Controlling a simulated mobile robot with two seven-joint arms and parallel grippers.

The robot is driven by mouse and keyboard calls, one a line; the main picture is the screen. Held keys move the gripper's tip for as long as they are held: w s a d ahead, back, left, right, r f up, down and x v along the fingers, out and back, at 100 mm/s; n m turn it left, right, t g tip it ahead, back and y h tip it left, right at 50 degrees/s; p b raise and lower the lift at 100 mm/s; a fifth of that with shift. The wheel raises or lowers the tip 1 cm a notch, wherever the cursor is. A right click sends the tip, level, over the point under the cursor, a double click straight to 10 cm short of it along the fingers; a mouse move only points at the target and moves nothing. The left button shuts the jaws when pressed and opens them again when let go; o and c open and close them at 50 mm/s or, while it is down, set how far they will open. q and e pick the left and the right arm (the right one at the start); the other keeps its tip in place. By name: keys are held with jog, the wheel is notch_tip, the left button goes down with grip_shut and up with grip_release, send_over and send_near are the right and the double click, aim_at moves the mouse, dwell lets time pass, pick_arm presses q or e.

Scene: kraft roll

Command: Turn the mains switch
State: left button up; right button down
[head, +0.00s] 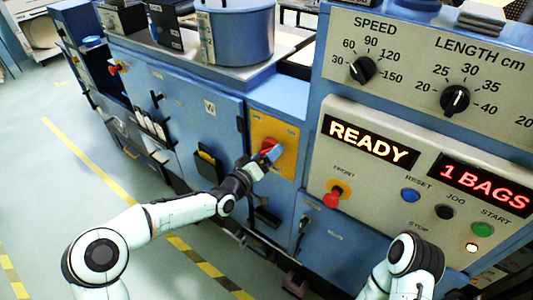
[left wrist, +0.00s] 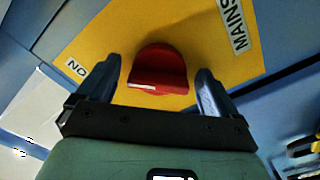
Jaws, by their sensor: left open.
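The red mains switch knob (left wrist: 158,68) sits on a yellow plate (left wrist: 95,32) with a label reading MAINS and an ON label, which appears turned over. A white mark shows on the knob's lower left. In the head view the yellow plate (head: 287,166) is on the blue machine front, and the knob (head: 268,143) is partly hidden by my gripper. My left gripper (head: 270,153) is open at the knob. In the left wrist view its fingers (left wrist: 156,84) stand on either side of the knob, with gaps visible. My right gripper is out of view; only my right arm shows.
A control panel with a READY display (head: 368,142), dials and coloured buttons is right of the plate. A red knob on a yellow disc, labelled FRONT (head: 333,197), sticks out nearby. Blue cabinet doors (head: 190,105) lie left. The floor at lower left is open.

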pick_arm(q)
jog(key=c, duration=1)
jog(key=shift+n, duration=0.3)
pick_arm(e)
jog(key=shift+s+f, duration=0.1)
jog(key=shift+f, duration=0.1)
pick_arm(q)
jog(key=n+b, duration=0.2)
jog(key=n, duration=0.2)
jog(key=shift+b, duration=0.35)
jog(key=n+b, duration=0.4)
jog(key=n, duration=0.1)
jog(key=shift+r+n, duration=0.1)
jog(key=shift+n, duration=0.3)
jog(key=n+b, duration=0.3)
jog(key=n, duration=0.1)
jog(key=shift+r, duration=0.15)
jog(key=shift+r+n+b, duration=0.15)
jog(key=shift+n+b, duration=0.6)
jog(key=shift+n, duration=0.95)
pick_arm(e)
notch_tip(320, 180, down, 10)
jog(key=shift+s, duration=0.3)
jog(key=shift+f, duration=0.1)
